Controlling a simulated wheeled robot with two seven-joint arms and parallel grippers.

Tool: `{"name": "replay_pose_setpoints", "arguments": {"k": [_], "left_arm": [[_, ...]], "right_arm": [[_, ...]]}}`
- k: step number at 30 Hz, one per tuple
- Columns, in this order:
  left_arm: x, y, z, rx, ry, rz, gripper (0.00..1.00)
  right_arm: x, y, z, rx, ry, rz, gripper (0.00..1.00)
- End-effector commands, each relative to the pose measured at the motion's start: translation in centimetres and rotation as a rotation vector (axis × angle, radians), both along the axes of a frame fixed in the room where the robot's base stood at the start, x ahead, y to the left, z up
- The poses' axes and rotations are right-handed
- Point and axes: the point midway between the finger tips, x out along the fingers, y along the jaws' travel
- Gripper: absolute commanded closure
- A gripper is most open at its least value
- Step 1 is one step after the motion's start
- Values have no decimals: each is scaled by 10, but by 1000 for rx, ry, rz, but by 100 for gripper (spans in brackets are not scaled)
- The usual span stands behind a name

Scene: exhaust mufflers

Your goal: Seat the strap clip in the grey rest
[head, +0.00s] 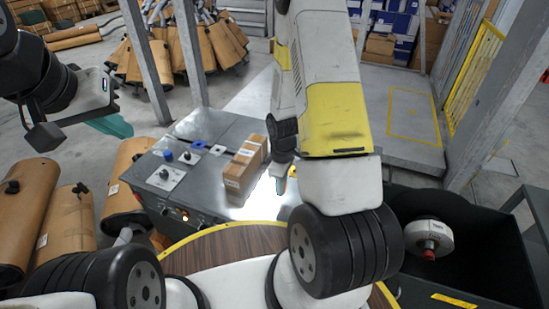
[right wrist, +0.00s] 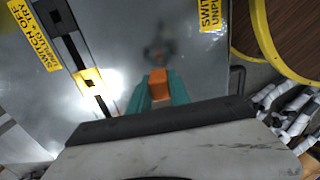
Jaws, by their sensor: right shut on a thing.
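My right gripper (right wrist: 160,88) is shut on a small orange piece, which I take for the strap clip (right wrist: 160,84); it sits between the teal fingertips. In the head view the right gripper (head: 281,184) hangs above the right part of the grey metal bench top (head: 215,130), mostly hidden by my arm. A blurred grey shape shows on the metal just beyond the clip; I cannot tell if it is the grey rest or a shadow. My left gripper (head: 110,126) is at the left, away from the bench, its teal fingers seen edge-on.
A cardboard box (head: 243,168) stands on the bench left of my right gripper, with small plates with knobs (head: 166,177) further left. A dark strip with a yellow block (right wrist: 89,82) crosses the right wrist view. A dark bin (head: 470,235) holds a round white part (head: 428,238).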

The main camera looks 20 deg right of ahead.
Motion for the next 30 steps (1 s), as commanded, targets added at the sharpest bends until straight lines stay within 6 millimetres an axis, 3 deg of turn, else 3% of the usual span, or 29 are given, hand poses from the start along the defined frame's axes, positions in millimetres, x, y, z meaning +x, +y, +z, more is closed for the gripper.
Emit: {"name": "replay_pose_setpoints", "arguments": {"k": [18, 23, 30], "left_arm": [[0, 0, 0, 0, 0, 0, 100], [0, 0, 0, 0, 0, 0, 100], [0, 0, 0, 0, 0, 0, 100]], "right_arm": [[-1, 4, 5, -2, -4, -33, 100], [21, 10, 33, -10, -12, -267, 100], [50, 27, 92, -6, -11, -732, 100]]}}
